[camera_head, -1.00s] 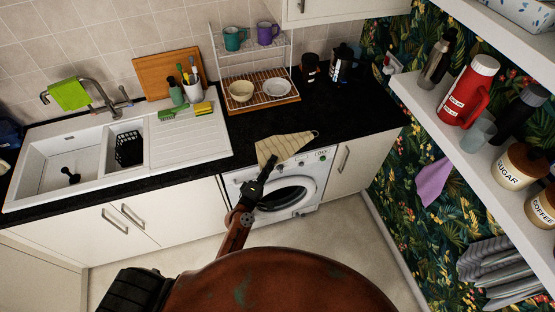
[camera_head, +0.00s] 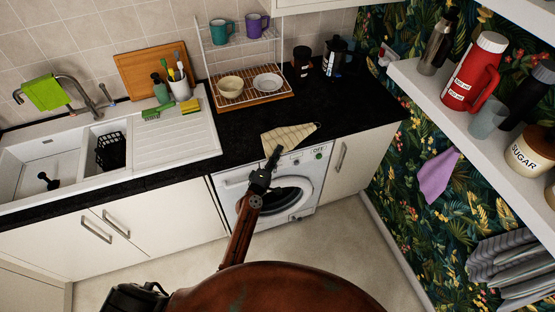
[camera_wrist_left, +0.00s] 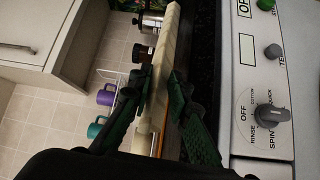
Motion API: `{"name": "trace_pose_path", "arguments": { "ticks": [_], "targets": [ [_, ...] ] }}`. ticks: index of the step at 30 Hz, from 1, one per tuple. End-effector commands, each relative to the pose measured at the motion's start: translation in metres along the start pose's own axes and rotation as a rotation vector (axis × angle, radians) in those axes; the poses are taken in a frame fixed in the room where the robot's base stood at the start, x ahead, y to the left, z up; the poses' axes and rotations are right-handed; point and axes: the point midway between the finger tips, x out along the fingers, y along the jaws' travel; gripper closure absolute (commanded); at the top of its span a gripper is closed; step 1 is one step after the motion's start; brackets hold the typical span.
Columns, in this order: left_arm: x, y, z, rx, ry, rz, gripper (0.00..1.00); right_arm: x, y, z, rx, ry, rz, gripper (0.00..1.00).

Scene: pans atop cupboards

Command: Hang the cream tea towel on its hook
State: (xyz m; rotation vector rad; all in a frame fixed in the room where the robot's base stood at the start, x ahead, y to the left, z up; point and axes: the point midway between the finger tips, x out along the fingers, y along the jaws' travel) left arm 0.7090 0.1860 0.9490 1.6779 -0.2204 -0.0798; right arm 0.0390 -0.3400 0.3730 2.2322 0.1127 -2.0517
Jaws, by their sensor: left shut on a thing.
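The cream tea towel (camera_head: 290,137), with a faint check, shows in the head view at the worktop's front edge above the washing machine. My left gripper (camera_head: 274,156) is shut on the towel's near side. In the left wrist view the towel (camera_wrist_left: 162,75) is a narrow cream strip between the dark green fingers of my left gripper (camera_wrist_left: 162,92). I cannot make out a free hook for it. A purple towel (camera_head: 437,177) hangs on the leafy wall at the right. My right gripper is not in view.
The washing machine (camera_head: 309,180) is just below the towel. A white shelf (camera_head: 418,83) with a red flask (camera_head: 474,70) juts out at right. Grey striped cloths (camera_head: 500,265) hang below it.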

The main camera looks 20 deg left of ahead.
Motion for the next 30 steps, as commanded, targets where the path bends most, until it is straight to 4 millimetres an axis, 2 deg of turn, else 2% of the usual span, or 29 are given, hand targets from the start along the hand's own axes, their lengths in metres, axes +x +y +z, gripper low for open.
{"name": "trace_pose_path", "arguments": {
  "ticks": [1,4,16,17,18,24,30],
  "targets": [
    [-0.002,-0.015,0.001,-0.001,0.0,-0.004,1.0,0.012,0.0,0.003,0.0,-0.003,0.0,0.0],
    [-0.003,-0.024,0.003,0.0,0.0,-0.003,1.0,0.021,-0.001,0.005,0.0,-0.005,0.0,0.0],
    [-0.004,-0.026,0.003,0.0,0.001,-0.003,1.0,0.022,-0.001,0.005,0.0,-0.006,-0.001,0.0],
    [-0.004,-0.026,0.003,0.0,0.001,-0.003,0.82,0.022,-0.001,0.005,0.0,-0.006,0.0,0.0],
    [-0.004,-0.025,0.002,0.0,0.001,-0.003,0.79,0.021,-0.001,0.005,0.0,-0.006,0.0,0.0],
    [-0.004,-0.025,0.002,0.0,0.001,-0.003,0.66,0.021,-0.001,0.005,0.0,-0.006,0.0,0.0],
    [-0.004,-0.025,0.002,0.0,0.001,-0.003,0.66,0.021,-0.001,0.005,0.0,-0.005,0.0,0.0]
  ]
}}
